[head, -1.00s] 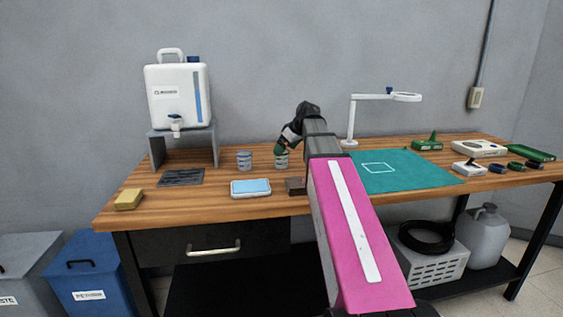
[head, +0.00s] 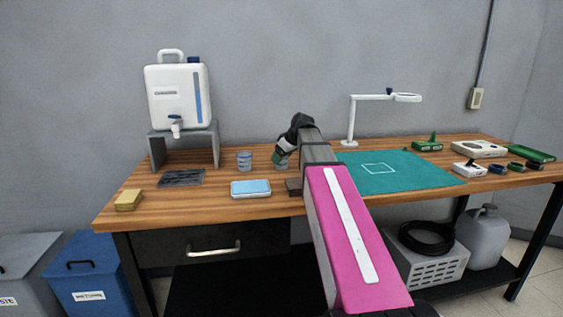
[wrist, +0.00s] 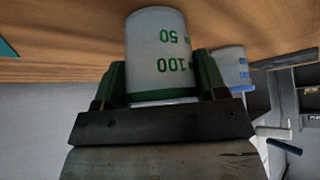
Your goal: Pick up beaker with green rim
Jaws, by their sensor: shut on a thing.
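The beaker with the green rim (wrist: 158,45) is pale, with green 50 and 100 marks. In the wrist view it appears inverted, its green band by my gripper. My gripper (wrist: 162,74) is shut on it, one dark green finger on each side. In the head view my gripper (head: 282,153) points down at the beaker (head: 281,164), which is partly hidden by the gripper. I cannot tell whether its base touches the table.
A blue-marked beaker (head: 244,161) stands to the left; it also shows in the wrist view (wrist: 231,66). A teal mat (head: 410,175) lies to the right on the wooden table (head: 215,207).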

